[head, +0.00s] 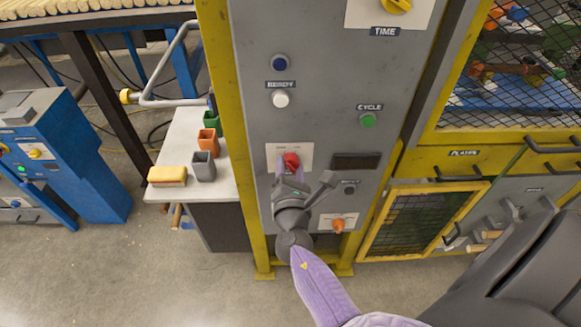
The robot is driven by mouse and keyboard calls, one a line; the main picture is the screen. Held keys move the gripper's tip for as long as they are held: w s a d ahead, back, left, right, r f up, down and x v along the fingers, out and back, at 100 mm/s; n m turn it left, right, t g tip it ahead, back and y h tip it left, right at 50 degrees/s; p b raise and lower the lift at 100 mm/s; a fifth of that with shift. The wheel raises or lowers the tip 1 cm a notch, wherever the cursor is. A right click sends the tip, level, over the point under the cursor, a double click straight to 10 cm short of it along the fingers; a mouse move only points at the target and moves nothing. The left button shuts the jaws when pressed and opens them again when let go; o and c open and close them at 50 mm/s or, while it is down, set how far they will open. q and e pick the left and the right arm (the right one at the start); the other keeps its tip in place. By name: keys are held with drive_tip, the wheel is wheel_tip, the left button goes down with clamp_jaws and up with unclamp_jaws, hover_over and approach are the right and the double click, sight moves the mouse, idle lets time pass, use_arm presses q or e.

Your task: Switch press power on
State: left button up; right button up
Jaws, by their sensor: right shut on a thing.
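The press has a grey control panel (325,95) in a yellow frame. A red rotary switch (291,160) sits on a white plate (274,150) low on the panel. My right gripper (291,172) reaches up from below and is shut on the red switch. Its fingers hide the lower part of the switch and any label there. My left gripper is not in view.
Near my gripper are a dark display (356,162), an orange knob (338,225) and a green button (367,120). A table (180,140) at left holds small cups and a yellow sponge-like block (167,175). A mesh door (415,222) stands at right.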

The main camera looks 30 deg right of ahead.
clamp_jaws()
